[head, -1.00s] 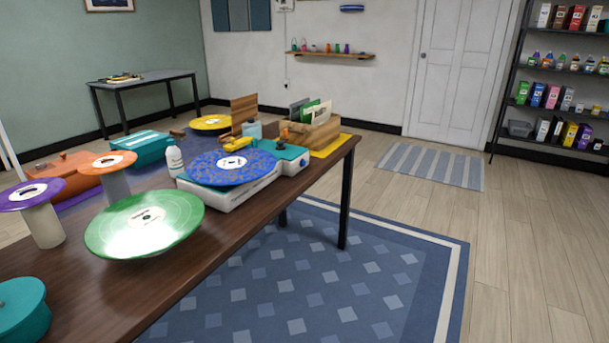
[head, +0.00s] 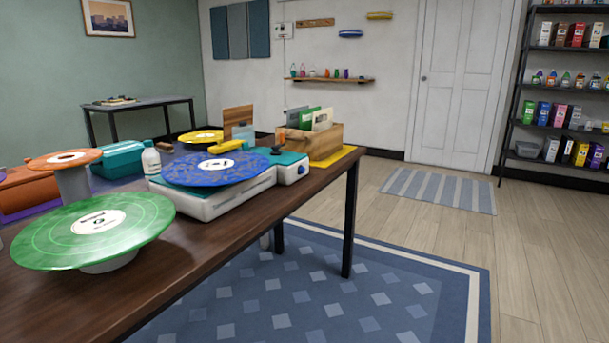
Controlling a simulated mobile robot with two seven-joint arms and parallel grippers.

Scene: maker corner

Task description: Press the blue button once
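A small round blue button (head: 302,169) shows on the right front of the white and teal record player (head: 220,203). The player stands near the right end of the brown table (head: 200,248) and carries a blue record (head: 218,172). The button faces outward and nothing covers it. Neither of my grippers is in view.
A green record (head: 75,245) on a stand is at the table's near left. A white bottle (head: 151,160) and a wooden record crate (head: 322,143) stand near the player. The floor right of the table is clear, with a blue rug (head: 400,290) beside it.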

